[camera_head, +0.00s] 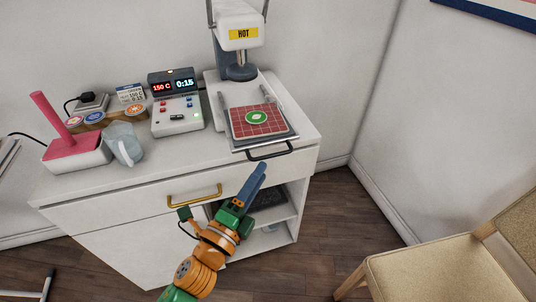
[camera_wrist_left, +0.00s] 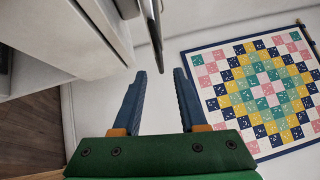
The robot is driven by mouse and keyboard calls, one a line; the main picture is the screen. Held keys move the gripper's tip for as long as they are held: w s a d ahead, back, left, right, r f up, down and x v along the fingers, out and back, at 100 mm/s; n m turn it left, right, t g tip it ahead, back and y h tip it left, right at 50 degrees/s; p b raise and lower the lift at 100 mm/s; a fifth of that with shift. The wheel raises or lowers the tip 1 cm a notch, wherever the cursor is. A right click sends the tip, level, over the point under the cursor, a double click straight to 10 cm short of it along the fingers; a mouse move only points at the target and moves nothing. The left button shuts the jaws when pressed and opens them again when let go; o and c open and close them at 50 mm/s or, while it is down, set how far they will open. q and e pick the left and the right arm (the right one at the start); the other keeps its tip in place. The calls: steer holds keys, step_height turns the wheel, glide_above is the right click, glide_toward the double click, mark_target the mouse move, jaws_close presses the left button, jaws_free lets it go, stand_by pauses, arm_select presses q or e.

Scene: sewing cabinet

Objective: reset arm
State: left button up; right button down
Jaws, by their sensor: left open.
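My left gripper (camera_head: 259,172) is in front of the white cabinet, just below the black handle of the heat press tray. In the left wrist view its two blue fingers (camera_wrist_left: 159,75) stand apart with nothing between them. The heat press (camera_head: 238,30) with a yellow HOT label stands at the back of the cabinet top. Its pulled-out tray (camera_head: 290,137) carries a red checked cloth (camera_head: 240,125) with a green round patch (camera_head: 257,117). My right gripper is not in view.
On the cabinet (camera_head: 95,188) stand a control box (camera_head: 177,122) reading 150 C and 0:15, a pale blue pitcher (camera_head: 125,150) and a pink-handled tool (camera_head: 52,120) in a white tray. The drawer has a brass handle (camera_head: 195,196). A beige chair (camera_head: 440,272) stands at right; open floor lies between.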

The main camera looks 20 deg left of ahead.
arm_select(q)
steer(key=s+a+f+n+g+y+p, duration=0.1)
steer(key=s+f+n+g+p, duration=0.15)
steer(key=f, duration=0.55)
steer(key=s+a+f+n+g+y+p, duration=0.1)
steer(key=f+n+g+p, duration=0.2)
steer(key=f, duration=0.4)
steer(key=s+a+f+n+g+y+p, duration=0.1)
steer(key=s+a+f+n+g, duration=0.2)
steer(key=f, duration=0.5)
steer(key=s+f+n+g+p, duration=0.1)
steer(key=s+f+n+g, duration=0.2)
steer(key=s, duration=0.5)
steer(key=s+f+n+g+p, duration=0.1)
steer(key=s+f+n+g, duration=0.2)
steer(key=s, duration=0.6)
steer(key=s+a+f+n+g+p, duration=0.1)
steer(key=s+f+n+g+p, duration=0.1)
steer(key=s+f+n, duration=0.3)
steer(key=s+f+g, duration=0.1)
steer(key=s+f, duration=0.1)
steer(key=s, duration=0.2)
steer(key=shift+y, duration=0.4)
steer(key=shift+g, duration=0.25)
